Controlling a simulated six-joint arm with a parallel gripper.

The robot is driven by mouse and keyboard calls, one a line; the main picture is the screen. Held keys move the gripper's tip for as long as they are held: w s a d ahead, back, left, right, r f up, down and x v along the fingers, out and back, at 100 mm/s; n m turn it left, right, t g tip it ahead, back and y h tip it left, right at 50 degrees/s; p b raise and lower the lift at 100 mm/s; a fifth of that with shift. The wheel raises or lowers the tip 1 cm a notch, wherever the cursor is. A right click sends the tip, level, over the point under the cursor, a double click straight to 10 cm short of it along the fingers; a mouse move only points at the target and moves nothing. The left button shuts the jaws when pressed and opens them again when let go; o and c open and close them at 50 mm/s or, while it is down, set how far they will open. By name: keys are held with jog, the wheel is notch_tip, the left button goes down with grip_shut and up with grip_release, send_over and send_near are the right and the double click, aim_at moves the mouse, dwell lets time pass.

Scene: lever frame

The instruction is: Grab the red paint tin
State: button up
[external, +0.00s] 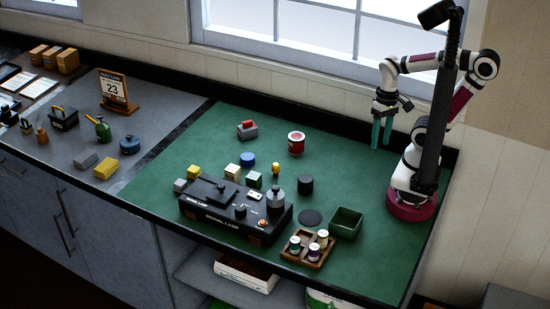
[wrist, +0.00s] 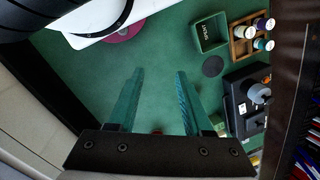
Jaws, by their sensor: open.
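The red paint tin (external: 297,146), red with a pale band and a light top, stands upright on the green mat near the back in the external view. My gripper (external: 381,146) hangs to the right of the tin, above the mat and clear of it. Its two teal fingers point down, apart with nothing between them. In the wrist view the open fingers (wrist: 159,73) have bare green mat between them. A small red patch (wrist: 158,132) shows just above the gripper's dark crossbar; I cannot tell whether it is the tin.
A black signal lamp box (external: 222,208) stands at the front of the mat. A green bin (external: 346,223), a wooden rack of spools (external: 322,255) and a dark cylinder (external: 305,185) are to its right. A red-topped grey block (external: 247,130) lies left of the tin. Mat between tin and gripper is clear.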

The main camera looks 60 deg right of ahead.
dwell(0.3)
jog(key=o, duration=0.8)
jog(key=m+h, duration=0.2)
jog(key=m, duration=0.3)
send_over(297, 136)
notch_tip(297, 136, down, 6)
notch_tip(297, 136, down, 15)
jog(key=shift+r, duration=0.1)
